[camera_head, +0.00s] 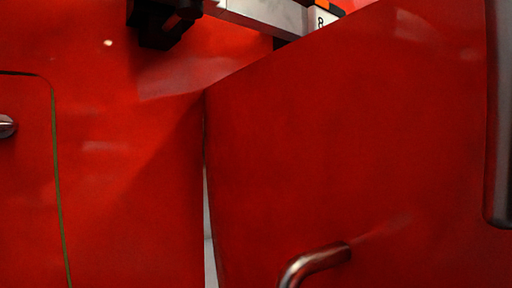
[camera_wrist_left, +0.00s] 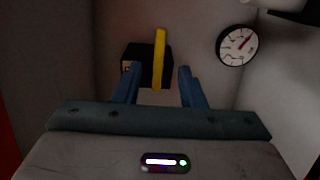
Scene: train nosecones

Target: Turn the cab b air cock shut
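The air cock shows in the left wrist view as a black block (camera_wrist_left: 137,62) with an upright yellow lever (camera_wrist_left: 160,50). It sits on a grey wall straight ahead of my left gripper (camera_wrist_left: 157,72). My left gripper is open, with its two blue fingers well apart, one on each side of the lever in the picture. The left fingertip overlaps the block's left edge in the picture. I cannot tell how far the fingertips are from the lever. Nothing is held. I see no cab label. My right gripper is in neither view.
A round white gauge (camera_wrist_left: 237,46) with a red needle is on the wall right of the cock. In the head view, red panels (camera_head: 330,150) fill most of the picture. A metal handle (camera_head: 318,260) is at the bottom. A narrow gap (camera_head: 209,240) runs between panels.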

